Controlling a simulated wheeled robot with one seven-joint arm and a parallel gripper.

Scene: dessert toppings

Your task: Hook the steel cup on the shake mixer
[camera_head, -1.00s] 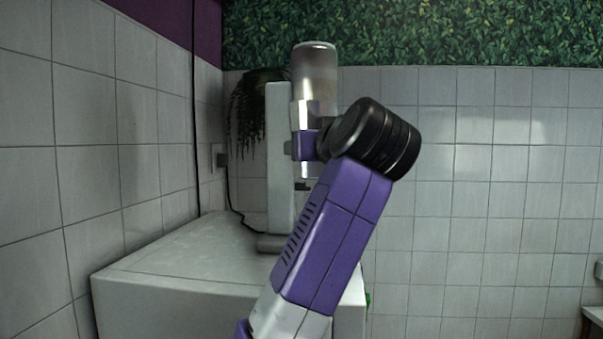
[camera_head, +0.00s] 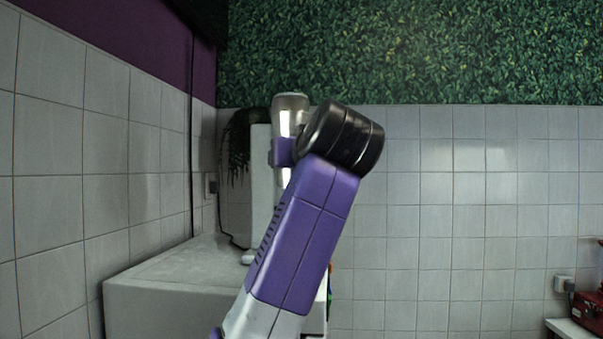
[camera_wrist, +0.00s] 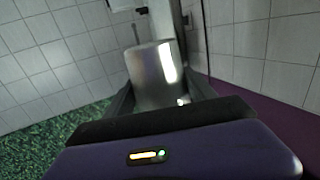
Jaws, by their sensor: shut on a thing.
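The steel cup (camera_head: 291,103) is shiny and silvery. In the head view its upper part shows just right of the shake mixer's pale column (camera_head: 262,175) and above the column's top. My purple wrist and arm hide its lower part and most of the mixer. In the wrist view the cup (camera_wrist: 150,75) stands between the two dark fingers of my gripper (camera_wrist: 160,98), which is shut on it. Part of what seems to be the mixer (camera_wrist: 162,18) shows beyond the cup. I cannot tell whether the cup touches the mixer.
The mixer stands on a white counter (camera_head: 165,262) by the left tiled wall. A dark hanging plant (camera_head: 237,140) is behind it. A red object (camera_head: 588,312) sits on a surface at the far right.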

